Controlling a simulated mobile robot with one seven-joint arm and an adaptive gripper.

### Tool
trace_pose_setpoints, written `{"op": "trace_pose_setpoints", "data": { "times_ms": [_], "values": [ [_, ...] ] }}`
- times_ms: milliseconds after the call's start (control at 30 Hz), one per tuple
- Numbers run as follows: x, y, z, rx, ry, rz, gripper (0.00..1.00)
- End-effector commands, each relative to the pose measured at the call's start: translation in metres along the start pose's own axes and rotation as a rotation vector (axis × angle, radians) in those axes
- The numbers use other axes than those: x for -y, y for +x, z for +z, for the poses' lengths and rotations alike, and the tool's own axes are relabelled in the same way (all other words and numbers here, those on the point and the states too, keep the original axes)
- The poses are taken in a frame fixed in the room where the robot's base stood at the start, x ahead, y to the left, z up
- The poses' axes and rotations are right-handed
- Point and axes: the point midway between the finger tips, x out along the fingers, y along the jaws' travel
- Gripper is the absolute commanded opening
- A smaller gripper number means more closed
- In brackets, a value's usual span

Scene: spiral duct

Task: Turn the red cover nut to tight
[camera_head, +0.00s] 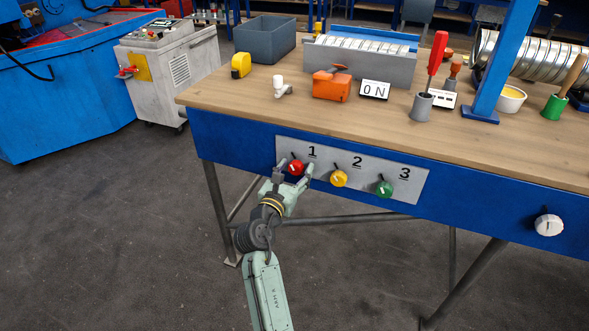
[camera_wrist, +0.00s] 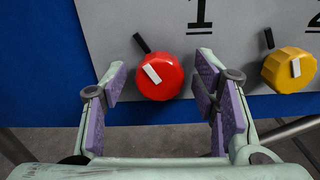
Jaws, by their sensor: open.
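The red cover nut (camera_head: 296,167) sits under the number 1 on the grey panel (camera_head: 405,192) on the front of the workbench. In the wrist view the red nut (camera_wrist: 160,76) has a white mark on its face, tilted to the upper left. A black mark shows on the panel just above and left of it. My gripper (camera_head: 294,172) is open, with one finger on each side of the nut. In the wrist view my gripper (camera_wrist: 158,88) shows gaps between both purple pads and the nut, so I see no contact.
A yellow nut (camera_head: 339,178) under 2 and a green nut (camera_head: 384,188) under 3 sit to the right on the panel. A white knob (camera_head: 548,225) is farther right. The workbench top (camera_head: 240,95) holds tools and an "ON" sign (camera_head: 374,89). The floor in front is clear.

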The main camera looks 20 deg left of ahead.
Motion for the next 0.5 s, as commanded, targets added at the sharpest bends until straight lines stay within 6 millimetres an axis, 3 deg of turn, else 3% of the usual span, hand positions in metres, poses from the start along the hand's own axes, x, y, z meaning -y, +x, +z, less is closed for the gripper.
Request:
{"op": "trace_pose_setpoints", "data": {
  "times_ms": [200, 500],
  "values": [
    [0.0, 0.0004, 0.0002, 0.001, 0.001, 0.0, 0.54],
    [-0.0001, 0.0001, 0.0003, 0.001, 0.001, 0.0, 0.35]
  ]
}}
